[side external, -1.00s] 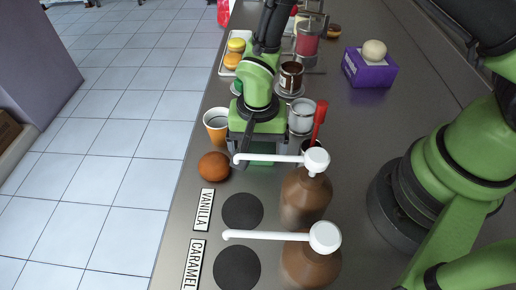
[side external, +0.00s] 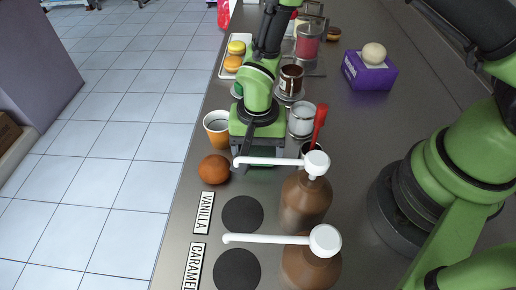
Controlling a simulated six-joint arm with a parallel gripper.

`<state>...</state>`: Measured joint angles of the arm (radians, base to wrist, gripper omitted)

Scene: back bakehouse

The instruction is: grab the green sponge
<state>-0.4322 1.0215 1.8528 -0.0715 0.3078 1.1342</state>
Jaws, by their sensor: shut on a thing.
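The green sponge (side external: 267,157) lies on the counter under my gripper, behind the white vanilla pump spout. Only a small dark green part of it shows. My gripper (side external: 261,154) points down over the sponge and is shut on it. The hand and the spout hide most of the sponge, and I cannot tell whether it is clear of the counter.
An orange (side external: 214,169) and a paper cup (side external: 216,127) stand left of my gripper. A glass jar (side external: 301,120) and a cup with a red-handled utensil (side external: 319,122) are close on the right. Brown pump bottles (side external: 305,200) stand in front.

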